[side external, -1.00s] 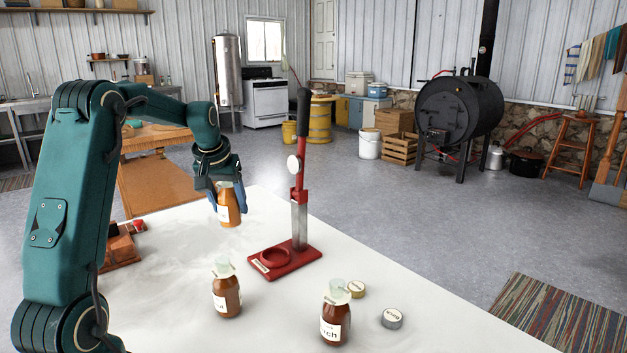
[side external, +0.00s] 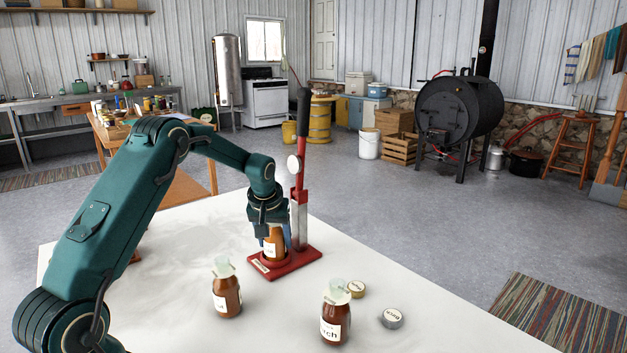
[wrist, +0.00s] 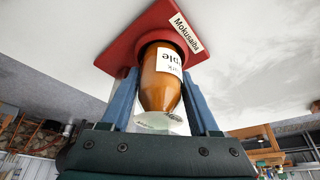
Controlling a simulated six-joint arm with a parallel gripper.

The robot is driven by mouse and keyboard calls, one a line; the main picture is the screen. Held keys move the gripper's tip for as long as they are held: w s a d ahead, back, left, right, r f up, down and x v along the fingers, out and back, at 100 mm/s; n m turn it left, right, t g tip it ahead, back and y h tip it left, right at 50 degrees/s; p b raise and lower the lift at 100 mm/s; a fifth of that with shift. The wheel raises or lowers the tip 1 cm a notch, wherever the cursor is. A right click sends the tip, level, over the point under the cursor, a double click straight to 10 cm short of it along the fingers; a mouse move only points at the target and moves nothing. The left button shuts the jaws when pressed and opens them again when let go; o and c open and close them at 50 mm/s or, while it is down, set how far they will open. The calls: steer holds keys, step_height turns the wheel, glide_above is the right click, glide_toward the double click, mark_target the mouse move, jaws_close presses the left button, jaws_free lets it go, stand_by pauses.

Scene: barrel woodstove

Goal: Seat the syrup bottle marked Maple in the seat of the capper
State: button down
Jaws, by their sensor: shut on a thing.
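The capper (side external: 284,262) is a red base with an upright post and a black-handled lever, on the white table. A syrup bottle (side external: 270,245) of amber-brown glass stands upright at the ring seat of the base. In the wrist view the bottle (wrist: 162,80) shows a white label with part of the word Maple, "ple", in view. My gripper (side external: 271,232) is shut on this bottle from above, with blue fingers on both sides. In the wrist view my gripper's fingers (wrist: 162,105) flank the bottle. Whether its bottom rests fully in the seat is hidden.
Two other brown bottles stand nearer the camera, one at the left (side external: 226,290) and one at the right (side external: 335,318), its label ending in "rch". The capper's post stands close to my gripper.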

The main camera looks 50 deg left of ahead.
steer(key=shift+f, duration=0.1)
steer(key=shift+c, duration=0.6)
jaws_free()
steer(key=shift+d+r, duration=0.1)
steer(key=shift+r, duration=0.45)
steer(key=v, duration=1.1)
steer(key=s+d+r+m+t+h, duration=0.1)
steer(key=s+d+r+m, duration=0.1)
steer(key=s+d, duration=0.3)
steer(key=s+d+r+m, duration=0.2)
steer(key=s+d+m, duration=0.15)
steer(key=d, duration=0.45)
steer(key=s+d+f+m+t+h, duration=0.1)
steer(key=s+d+f+m+h, duration=0.1)
steer(key=s+d, duration=0.5)
steer(key=shift+s+f+m, duration=0.6)
steer(key=shift+s+m, duration=0.15)
steer(key=shift+s, duration=1.15)
